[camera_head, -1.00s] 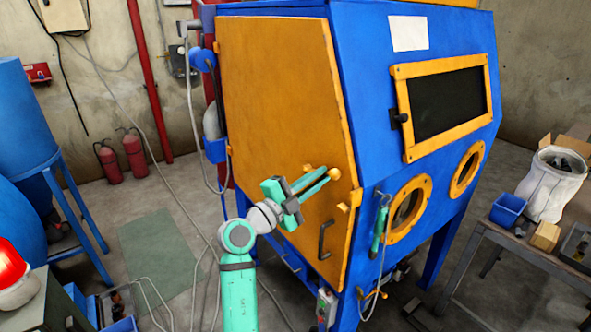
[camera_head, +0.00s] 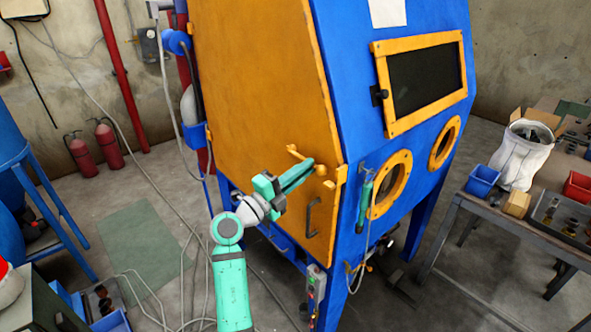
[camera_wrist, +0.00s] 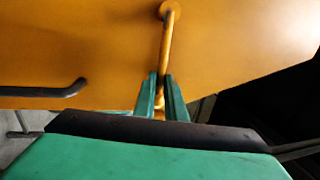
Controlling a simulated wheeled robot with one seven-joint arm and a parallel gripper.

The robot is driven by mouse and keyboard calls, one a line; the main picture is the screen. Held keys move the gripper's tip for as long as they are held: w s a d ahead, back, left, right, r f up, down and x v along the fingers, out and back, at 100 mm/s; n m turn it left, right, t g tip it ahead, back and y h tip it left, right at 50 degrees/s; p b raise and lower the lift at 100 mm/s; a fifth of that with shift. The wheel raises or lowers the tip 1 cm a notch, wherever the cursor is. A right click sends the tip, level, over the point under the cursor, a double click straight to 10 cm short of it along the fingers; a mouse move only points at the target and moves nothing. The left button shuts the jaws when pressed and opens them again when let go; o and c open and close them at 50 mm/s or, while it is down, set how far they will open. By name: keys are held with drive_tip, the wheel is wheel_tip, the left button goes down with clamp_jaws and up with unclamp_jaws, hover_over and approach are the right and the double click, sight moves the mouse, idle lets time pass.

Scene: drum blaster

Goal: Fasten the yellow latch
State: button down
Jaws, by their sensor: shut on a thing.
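The yellow latch (camera_head: 292,150) is a thin rod on the orange side door (camera_head: 260,80) of the blue cabinet. My gripper (camera_head: 308,166) is shut on the latch rod. In the wrist view the rod (camera_wrist: 168,42) runs from the knob down between my green fingertips (camera_wrist: 163,82).
A dark door handle (camera_head: 311,217) is below the latch; it also shows in the wrist view (camera_wrist: 45,91). A green tool (camera_head: 366,196) with a hose hangs on the cabinet front. A workbench (camera_head: 500,222) stands at right. Cables lie on the floor near my arm.

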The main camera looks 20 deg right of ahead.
drive_tip(key=shift+d+f, duration=0.1)
drive_tip(key=shift+f, duration=0.05)
drive_tip(key=c, duration=1.8)
unclamp_jaws()
drive_tip(key=v, duration=1.1)
